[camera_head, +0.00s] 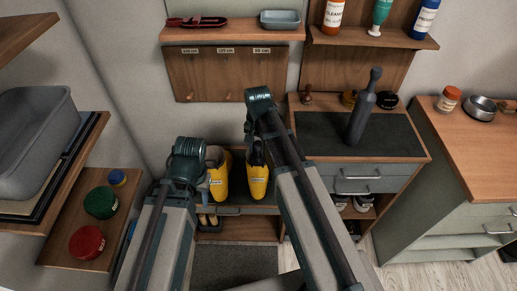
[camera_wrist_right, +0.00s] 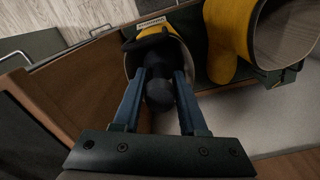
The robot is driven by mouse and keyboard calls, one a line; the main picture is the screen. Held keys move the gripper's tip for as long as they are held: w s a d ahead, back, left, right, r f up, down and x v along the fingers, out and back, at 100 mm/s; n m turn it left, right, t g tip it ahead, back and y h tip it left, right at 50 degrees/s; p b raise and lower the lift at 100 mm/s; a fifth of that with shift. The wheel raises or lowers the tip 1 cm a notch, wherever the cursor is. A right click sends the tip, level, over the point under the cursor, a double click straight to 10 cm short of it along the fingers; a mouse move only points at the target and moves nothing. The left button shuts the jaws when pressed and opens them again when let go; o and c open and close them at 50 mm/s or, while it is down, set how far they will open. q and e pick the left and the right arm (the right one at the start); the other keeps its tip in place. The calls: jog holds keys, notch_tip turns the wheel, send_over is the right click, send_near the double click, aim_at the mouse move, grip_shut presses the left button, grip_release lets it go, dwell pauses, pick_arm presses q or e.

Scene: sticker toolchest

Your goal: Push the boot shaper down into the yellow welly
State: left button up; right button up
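Two yellow wellies stand side by side on the low bench in the head view: a left one (camera_head: 218,182) and a right one (camera_head: 257,187). A dark boot shaper (camera_wrist_right: 159,94) is partly inside the right welly (camera_wrist_right: 190,62), its knobbed handle pointing up out of the opening. My right gripper (camera_wrist_right: 161,76) has its blue fingers close against both sides of the shaper's handle. In the head view my right arm partly hides it. My left gripper (camera_head: 204,190) is beside the left welly, mostly hidden by its own wrist.
Another dark shaper (camera_head: 362,112) stands upright on the mat-topped cabinet at right. The second welly (camera_wrist_right: 232,38) stands close by in the wrist view. A pegboard (camera_head: 228,75) and shelf are behind. Red and green round tins (camera_head: 87,242) sit on the left shelf.

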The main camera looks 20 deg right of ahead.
jog(key=o, duration=0.4)
jog(key=shift+r, duration=0.15)
notch_tip(320, 180, up, 14)
jog(key=p, duration=1.4)
jog(key=shift+s, duration=0.1)
jog(key=s+a+n, duration=0.3)
jog(key=s, duration=0.1)
jog(key=s+a+n, duration=0.4)
jog(key=s, duration=0.1)
jog(key=s+a+n+h, duration=0.1)
jog(key=s+a+n, duration=0.2)
jog(key=s+n, duration=0.1)
jog(key=shift+s+a, duration=0.25)
jog(key=shift+s, duration=0.3)
